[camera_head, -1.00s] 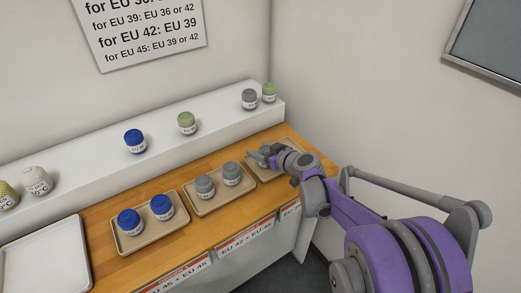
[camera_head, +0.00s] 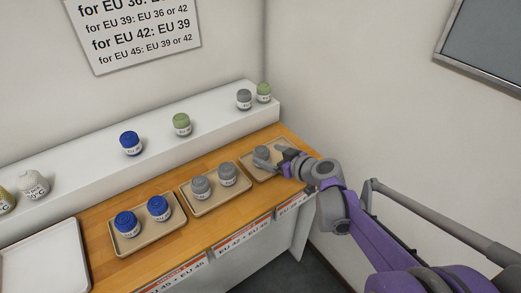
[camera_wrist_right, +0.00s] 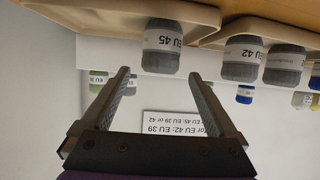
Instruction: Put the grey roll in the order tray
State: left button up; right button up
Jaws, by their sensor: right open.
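A grey roll (camera_head: 262,153) stands upright in the rightmost beige tray (camera_head: 254,172). In the right wrist view, which is upside down, this roll (camera_wrist_right: 162,62) has a white label reading EU 45. My right gripper (camera_head: 268,163) is beside this roll; in the wrist view its two fingers (camera_wrist_right: 160,74) are spread, with nothing clamped, and the roll stands just beyond the tips. Two more grey rolls (camera_head: 201,188) (camera_head: 228,174) stand in the middle beige tray (camera_head: 217,207). Another grey roll (camera_head: 244,100) is on the white ledge. I cannot tell which tray is the order tray. My left gripper is out of view.
Two blue rolls (camera_head: 126,225) stand in another beige tray (camera_head: 146,246). An empty white tray (camera_head: 45,262) is at the left. The white ledge (camera_head: 90,165) behind holds green, blue, white and yellow rolls. A wall stands close on the right.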

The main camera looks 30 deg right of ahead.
jog(key=shift+v, duration=2.1)
